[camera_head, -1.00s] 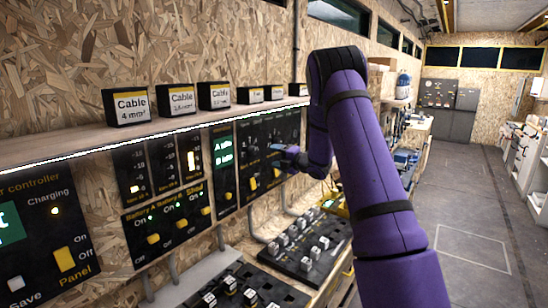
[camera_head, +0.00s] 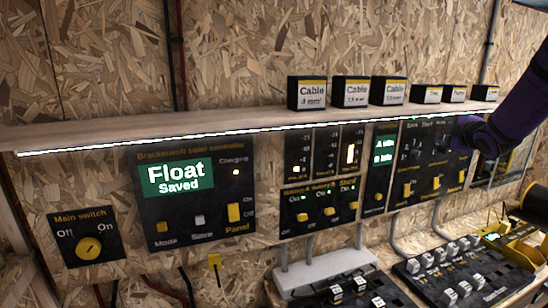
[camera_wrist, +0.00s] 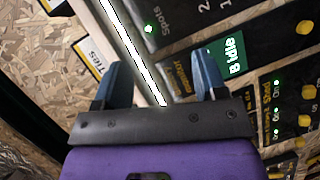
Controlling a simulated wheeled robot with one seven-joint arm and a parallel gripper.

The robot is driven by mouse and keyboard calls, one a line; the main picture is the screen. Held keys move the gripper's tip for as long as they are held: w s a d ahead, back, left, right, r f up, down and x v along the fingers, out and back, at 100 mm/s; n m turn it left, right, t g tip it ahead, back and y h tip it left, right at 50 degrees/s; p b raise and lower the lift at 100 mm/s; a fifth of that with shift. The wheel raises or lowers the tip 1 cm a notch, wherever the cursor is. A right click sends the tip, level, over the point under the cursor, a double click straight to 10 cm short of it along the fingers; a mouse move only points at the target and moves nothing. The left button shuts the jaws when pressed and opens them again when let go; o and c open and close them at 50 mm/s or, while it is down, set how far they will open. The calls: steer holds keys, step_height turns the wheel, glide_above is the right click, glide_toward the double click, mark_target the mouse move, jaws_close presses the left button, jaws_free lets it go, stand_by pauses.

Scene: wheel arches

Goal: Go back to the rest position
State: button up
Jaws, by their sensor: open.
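My gripper (camera_wrist: 162,72) shows in the wrist view with its two blue fingers spread apart and nothing between them. Behind the fingers are the lit shelf edge and dark control panels, tilted in the picture. In the head view my purple arm (camera_head: 518,112) comes in at the right edge, and its wrist end is in front of the right-hand panels (camera_head: 432,160), below the shelf. The fingers are hard to make out there. I cannot tell how far the gripper is from the panels.
A wooden shelf (camera_head: 230,125) with a lit edge carries several cable boxes (camera_head: 352,90). Below hang the solar controller (camera_head: 195,190), reading "Float Saved", the main switch (camera_head: 87,236) and a battery panel (camera_head: 320,207). Trays of small blocks (camera_head: 455,272) and yellow equipment (camera_head: 515,240) are at lower right.

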steer(key=s+a+r+m+g+h, duration=0.2)
steer(key=s+a+r+m, duration=0.25)
steer(key=s, duration=0.25)
steer(key=s+a+f+m+g+y, duration=0.1)
steer(key=s+a+m+g, duration=0.2)
steer(key=s, duration=0.9)
steer(key=s+a+f+m+g, duration=0.2)
steer(key=s+a, duration=0.5)
steer(key=s, duration=0.5)
steer(key=s+a+f+m+g+y, duration=0.1)
steer(key=s+a+m+g, duration=0.2)
steer(key=s, duration=0.9)
steer(key=a+m, duration=0.2)
steer(key=a, duration=0.1)
steer(key=shift+s+f+g+y, duration=0.25)
steer(key=shift+f+g+y, duration=0.05)
steer(key=shift+g, duration=0.1)
steer(key=shift+a+m, duration=0.1)
steer(key=shift+m, duration=0.15)
